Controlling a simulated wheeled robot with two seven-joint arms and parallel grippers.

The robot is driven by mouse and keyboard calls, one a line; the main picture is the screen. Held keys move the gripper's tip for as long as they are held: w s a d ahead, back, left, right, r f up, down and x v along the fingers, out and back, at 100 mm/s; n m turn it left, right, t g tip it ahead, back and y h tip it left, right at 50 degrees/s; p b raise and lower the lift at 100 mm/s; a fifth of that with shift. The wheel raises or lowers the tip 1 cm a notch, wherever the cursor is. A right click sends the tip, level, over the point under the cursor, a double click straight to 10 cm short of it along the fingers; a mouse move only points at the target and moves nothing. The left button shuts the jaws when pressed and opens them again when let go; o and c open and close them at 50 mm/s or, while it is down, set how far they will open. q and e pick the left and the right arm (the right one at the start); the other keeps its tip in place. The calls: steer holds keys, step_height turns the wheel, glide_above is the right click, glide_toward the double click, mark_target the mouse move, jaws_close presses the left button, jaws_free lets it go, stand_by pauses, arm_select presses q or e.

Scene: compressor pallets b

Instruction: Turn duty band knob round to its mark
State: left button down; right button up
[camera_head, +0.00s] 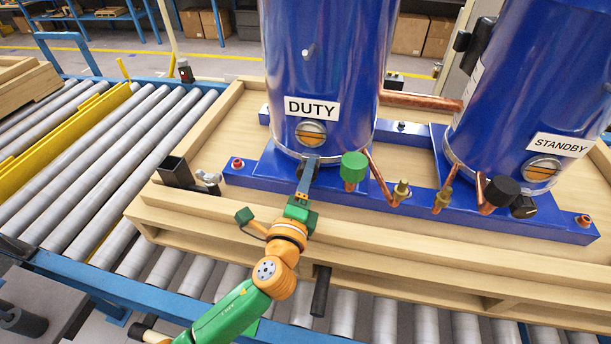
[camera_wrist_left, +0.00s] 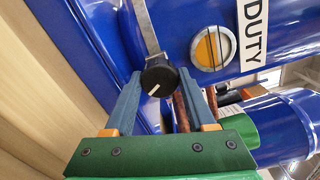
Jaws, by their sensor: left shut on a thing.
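The duty compressor (camera_head: 322,60) is a blue upright cylinder with a "DUTY" label and a metal band (camera_wrist_left: 146,28) round its base. The black duty band knob (camera_wrist_left: 158,77) sits by that band and carries a white pointer line, slanting to the lower left in the left wrist view. My left gripper (camera_head: 308,166) reaches the foot of the duty compressor, with its two blue-grey fingers on either side of the knob, shut on it. My right gripper is not in view.
A green cap (camera_head: 354,167) on copper pipework stands just right of my left gripper. The standby compressor (camera_head: 545,85), with its own black knob (camera_head: 523,207), is at the right. Both stand on a wooden pallet (camera_head: 190,205) over a roller conveyor (camera_head: 100,150).

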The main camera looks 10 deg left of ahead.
arm_select(q)
steer(key=shift+c, duration=1.1)
jaws_free()
steer(key=s+b, duration=0.1)
steer(key=s, duration=0.2)
steer(key=s+b, duration=0.1)
steer(key=s, duration=0.2)
steer(key=shift+s+f, duration=0.2)
steer(key=shift+s, duration=0.15)
steer(key=shift+s+r, duration=0.15)
steer(key=shift+s, duration=0.2)
steer(key=shift+w, duration=0.15)
